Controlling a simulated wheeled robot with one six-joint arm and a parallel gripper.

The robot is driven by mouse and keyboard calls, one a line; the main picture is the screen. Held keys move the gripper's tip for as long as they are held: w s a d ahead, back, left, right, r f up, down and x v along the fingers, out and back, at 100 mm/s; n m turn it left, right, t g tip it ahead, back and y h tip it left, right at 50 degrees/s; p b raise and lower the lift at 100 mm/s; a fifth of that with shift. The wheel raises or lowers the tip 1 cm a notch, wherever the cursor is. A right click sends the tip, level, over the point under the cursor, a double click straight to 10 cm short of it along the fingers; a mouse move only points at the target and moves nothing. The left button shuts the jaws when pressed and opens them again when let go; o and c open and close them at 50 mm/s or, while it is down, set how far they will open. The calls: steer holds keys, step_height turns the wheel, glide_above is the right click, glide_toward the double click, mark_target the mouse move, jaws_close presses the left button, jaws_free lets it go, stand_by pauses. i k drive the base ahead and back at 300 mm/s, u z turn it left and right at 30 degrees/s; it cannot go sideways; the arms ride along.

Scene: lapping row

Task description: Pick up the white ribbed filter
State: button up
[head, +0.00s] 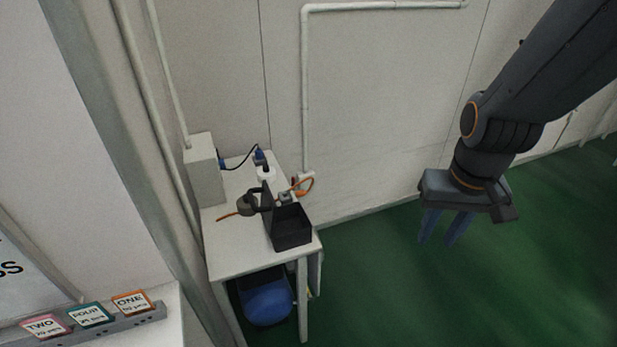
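A small white object (266,173), likely the white ribbed filter, shows at the back of the small white table (232,248). It stands behind a black open-topped bin (291,232), whose raised back panel hides its lower part. Its ribs are too small to make out. My gripper (441,241) hangs at the right, pointing down over the green floor, well apart from the table. Its two blue-grey fingers are spread, with nothing between them.
A dark rounded tool (249,203) with an orange cord lies left of the bin. A grey box (204,170) stands at the table's back left. A blue tub (266,301) sits underneath. Labelled blocks (90,314) line a ledge at lower left. The green floor (380,285) is clear.

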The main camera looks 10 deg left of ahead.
mark_target(267, 172)
steer(key=z, duration=0.6)
steer(key=i, duration=1.7)
steer(key=u, duration=0.65)
steer(key=i, duration=0.7)
steer(key=u, duration=1.1)
steer(key=i, duration=0.35)
steer(key=u, duration=0.3)
